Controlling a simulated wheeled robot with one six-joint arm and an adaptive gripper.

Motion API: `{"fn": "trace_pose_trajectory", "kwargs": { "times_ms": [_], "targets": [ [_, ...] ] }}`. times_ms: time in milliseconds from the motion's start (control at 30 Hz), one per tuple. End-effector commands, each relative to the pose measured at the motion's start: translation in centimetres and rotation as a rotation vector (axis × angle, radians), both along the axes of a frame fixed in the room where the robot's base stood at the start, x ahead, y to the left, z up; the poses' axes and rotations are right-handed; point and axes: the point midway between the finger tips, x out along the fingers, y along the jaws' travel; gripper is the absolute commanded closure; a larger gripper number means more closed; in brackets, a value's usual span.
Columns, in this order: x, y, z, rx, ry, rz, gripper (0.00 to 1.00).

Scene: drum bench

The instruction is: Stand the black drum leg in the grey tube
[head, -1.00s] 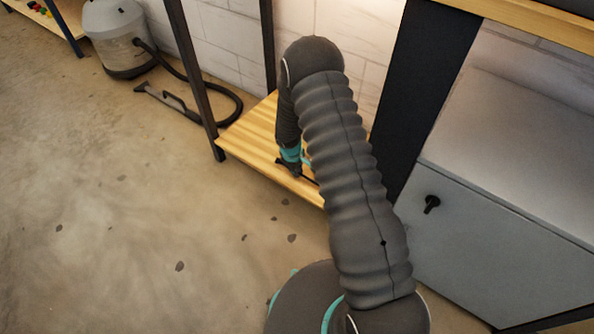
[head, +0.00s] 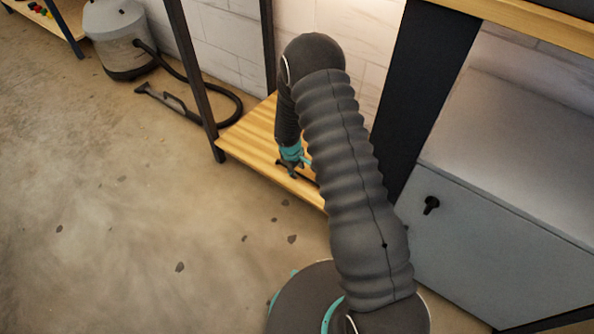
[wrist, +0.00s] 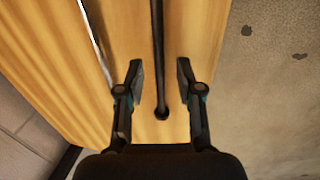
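The black drum leg (wrist: 157,60) is a thin dark rod lying on the wooden shelf, with a rounded end in the wrist view. My gripper (wrist: 161,78) is open above the shelf, its two fingers on either side of the leg. I cannot tell how close the fingertips are in height. In the head view my gripper (head: 294,168) is low over the shelf, and my arm hides most of the leg. No grey tube can be made out for certain; a thin shiny silver rod (wrist: 96,38) lies left of the leg.
The low wooden shelf (head: 240,139) has dark upright posts (head: 193,80) and a white tiled wall behind. A grey cabinet (head: 500,220) stands at right. A vacuum cleaner (head: 118,38) with a hose stands at back left. The concrete floor (head: 110,230) at left is open.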

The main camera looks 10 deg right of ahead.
Motion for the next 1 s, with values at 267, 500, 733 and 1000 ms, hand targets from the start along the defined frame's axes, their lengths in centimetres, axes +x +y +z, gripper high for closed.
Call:
{"fn": "trace_pose_trajectory", "kwargs": {
  "times_ms": [267, 500, 733, 1000],
  "targets": [
    [-0.8, 0.9, 5.7, 0.001, -0.002, -0.001, 0.64],
    [-1.3, 1.4, 9.2, 0.0, -0.002, -0.001, 0.64],
    [-1.5, 1.4, 11.2, 0.001, -0.005, -0.008, 0.64],
    [-2.7, -0.1, 20.0, 0.026, -0.071, -0.119, 0.64]
  ]
}}
